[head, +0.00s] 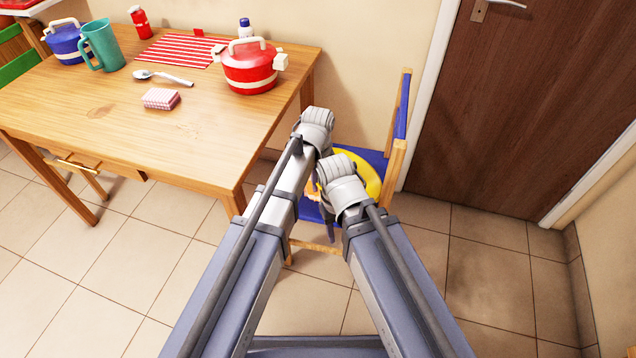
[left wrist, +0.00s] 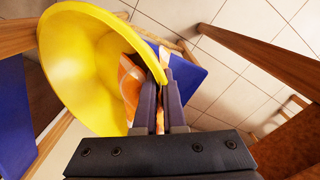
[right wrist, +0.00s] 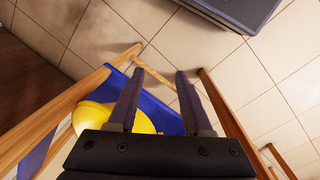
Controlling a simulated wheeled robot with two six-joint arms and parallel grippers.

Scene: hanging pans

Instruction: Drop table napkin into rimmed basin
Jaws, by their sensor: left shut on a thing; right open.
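The yellow rimmed basin (head: 366,168) is on the blue chair, partly hidden by my arms. It fills the upper left of the left wrist view (left wrist: 75,70) and shows partly in the right wrist view (right wrist: 100,117). My left gripper (left wrist: 160,90) is at the basin's rim, shut on the orange table napkin (left wrist: 130,85). Part of the napkin hangs on the basin's inner side; I cannot tell whether it touches the bottom. My right gripper (right wrist: 160,72) is open and empty, above the chair near the basin.
The blue chair (right wrist: 165,115) has wooden side rails. The wooden table (head: 100,105) beside it bears a red pot (head: 250,72), a blue pot (head: 66,45), a teal mug (head: 103,46), a spoon (head: 165,78) and a pink checkered block (head: 161,99). A brown door (head: 500,100) stands at right.

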